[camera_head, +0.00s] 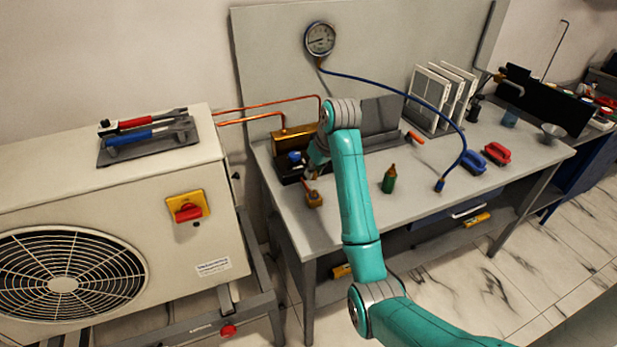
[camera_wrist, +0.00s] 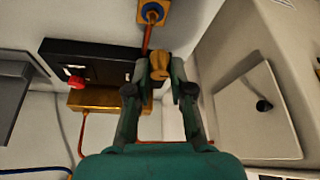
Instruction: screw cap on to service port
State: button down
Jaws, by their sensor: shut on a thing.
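My gripper (camera_wrist: 160,75) is shut on a small brass-coloured piece, which looks like the cap (camera_wrist: 159,67), held between its two dark fingertips. In the head view my gripper (camera_head: 317,167) is low over the left end of the bench, and the cap is hidden there. A copper tube (camera_wrist: 147,40) runs close beside the cap in the wrist view, to a brass fitting with a blue ring (camera_wrist: 152,13). I cannot tell whether the cap touches the tube. A small brass block with a copper stub (camera_head: 313,198) stands near the bench's front-left edge. I cannot tell which fitting is the service port.
A black tray (camera_head: 289,171) and a long brass block (camera_head: 296,139) with copper pipes lie near my gripper. The outdoor unit (camera_head: 160,190) stands left.

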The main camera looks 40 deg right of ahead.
aim_at(314, 191)
jog(key=shift+w+d+r, duration=0.1)
jog(key=shift+w+d, duration=0.3)
jog(key=shift+w, duration=0.05)
jog(key=shift+d, duration=0.1)
jog(key=shift+f, duration=2.6)
jog(key=shift+f, duration=1.3)
jog(key=m+h, duration=0.1)
jog(key=m, duration=0.2)
jog(key=shift+m, duration=0.3)
jog(key=shift+s+m+h, duration=0.1)
jog(key=shift+m+h, duration=0.5)
jog(key=shift+m, duration=0.3)
